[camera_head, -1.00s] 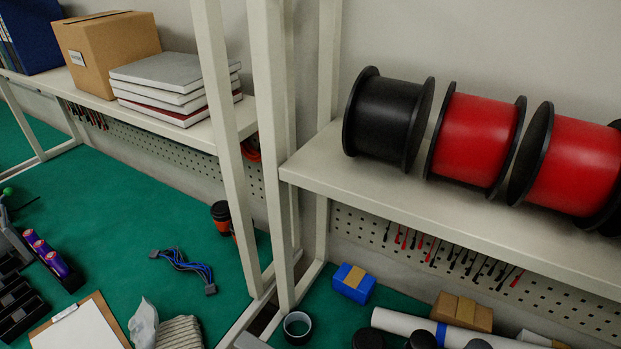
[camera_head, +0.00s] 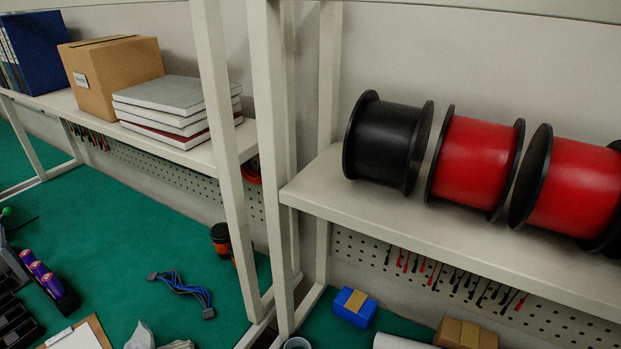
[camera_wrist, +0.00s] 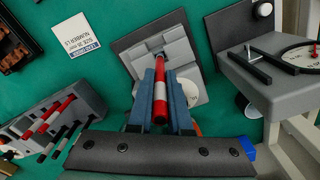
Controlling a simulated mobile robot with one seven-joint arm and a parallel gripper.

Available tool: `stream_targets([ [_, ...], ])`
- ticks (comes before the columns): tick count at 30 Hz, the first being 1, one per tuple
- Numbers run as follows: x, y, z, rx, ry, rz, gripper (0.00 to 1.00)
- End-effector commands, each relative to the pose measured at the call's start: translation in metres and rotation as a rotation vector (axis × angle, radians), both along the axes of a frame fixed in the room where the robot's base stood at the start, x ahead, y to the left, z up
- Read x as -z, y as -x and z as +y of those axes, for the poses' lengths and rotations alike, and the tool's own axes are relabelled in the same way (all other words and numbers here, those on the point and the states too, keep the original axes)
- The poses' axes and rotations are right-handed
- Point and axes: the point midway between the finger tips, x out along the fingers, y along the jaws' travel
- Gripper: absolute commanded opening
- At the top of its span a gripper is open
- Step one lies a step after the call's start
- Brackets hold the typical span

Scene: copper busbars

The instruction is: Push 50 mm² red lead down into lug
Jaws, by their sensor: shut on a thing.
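In the wrist view, my gripper (camera_wrist: 161,74) is shut on the red lead (camera_wrist: 163,117), which has a white band. The lead runs between the two blue-grey fingers toward a grey fixture (camera_wrist: 184,75) on a dark base plate. The lug is not clearly visible; the fingers and lead cover the middle of the fixture, and I cannot tell whether the lead's end is inside a lug. My gripper is not in the head view.
In the wrist view, a rack (camera_wrist: 62,112) with red and black pieces stands at left, a white label card (camera_wrist: 82,36) lies at upper left, and a grey device with a dial (camera_wrist: 300,57) stands at right. The head view shows cable spools (camera_head: 476,160) on a shelf.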

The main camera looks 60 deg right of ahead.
Motion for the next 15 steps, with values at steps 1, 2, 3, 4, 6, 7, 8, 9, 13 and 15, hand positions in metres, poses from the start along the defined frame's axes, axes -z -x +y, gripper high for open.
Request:
stream_targets([
  [1,0.0,0.0,0.0,0.0,0.0,0.0,0.0],
  [2,0.0,0.0,0.0,0.0,0.0,0.0,0.0],
  [3,0.0,0.0,0.0,0.0,0.0,0.0,0.0],
  [4,0.0,0.0,0.0,0.0,0.0,0.0,0.0],
  [6,0.001,0.0,0.0,0.0,0.0,0.0,0.0],
  [7,0.002,0.0,0.0,0.0,0.0,0.0,0.0],
  [8,0.003,0.0,0.0,0.0,0.0,0.0,0.0],
  [9,0.004,0.0,0.0,0.0,0.0,0.001,0.0],
  [13,0.008,0.0,0.0,0.0,0.0,0.001,0.0],
  [15,0.01,0.0,0.0,0.0,0.0,0.001,0.0],
])
